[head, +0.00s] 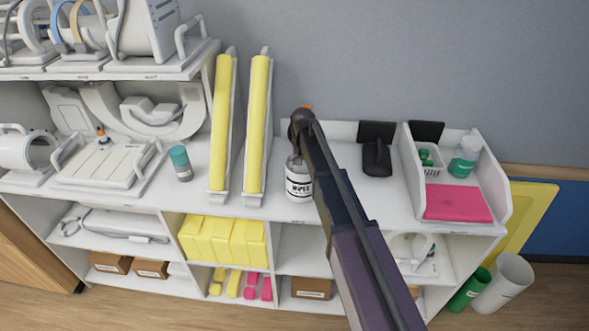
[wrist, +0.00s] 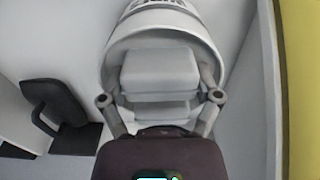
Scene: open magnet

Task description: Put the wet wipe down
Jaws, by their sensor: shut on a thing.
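In the head view, the tub (head: 298,186) stands on the shelf unit's top, partly covered by my arm.
Two yellow upright panels (head: 257,125) stand left of the tub, with a teal-capped bottle (head: 180,163) beyond. To the right are a black holder (head: 376,152) and a white tray (head: 503,190) with a pink pad (head: 457,202). Some shelf top (head: 345,200) near the tub is bare.

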